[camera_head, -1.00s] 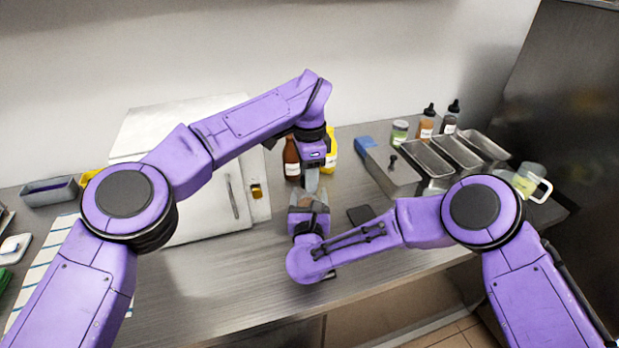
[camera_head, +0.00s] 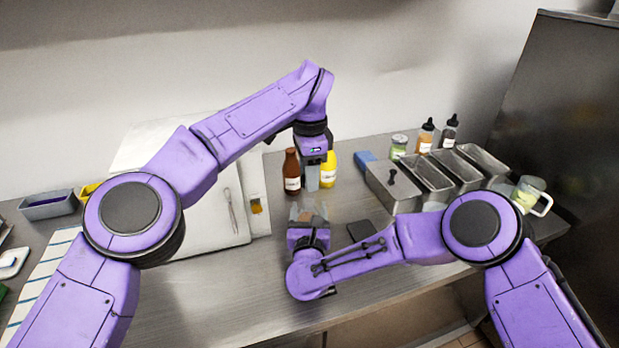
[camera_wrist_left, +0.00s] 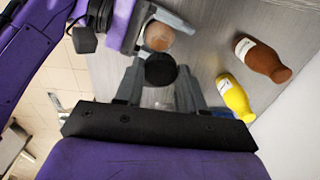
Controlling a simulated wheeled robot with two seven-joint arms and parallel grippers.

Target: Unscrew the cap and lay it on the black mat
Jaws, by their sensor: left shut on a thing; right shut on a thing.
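My left gripper (camera_head: 312,184) is shut on a round black cap (camera_wrist_left: 161,69), which shows between its fingers in the left wrist view. My right gripper (camera_head: 308,214) is lower and shut on a container whose round brownish top (camera_wrist_left: 159,36) shows uncovered. The cap and that top appear apart, with the left gripper higher. The container's body is mostly hidden by the right gripper's fingers. The small black mat (camera_head: 361,230) lies bare on the counter, to the right of my right gripper.
A brown bottle (camera_head: 291,172) and a yellow bottle (camera_head: 328,170) stand just behind the left gripper. Steel bins (camera_head: 427,176) and a lidded steel box (camera_head: 392,188) stand to the right.

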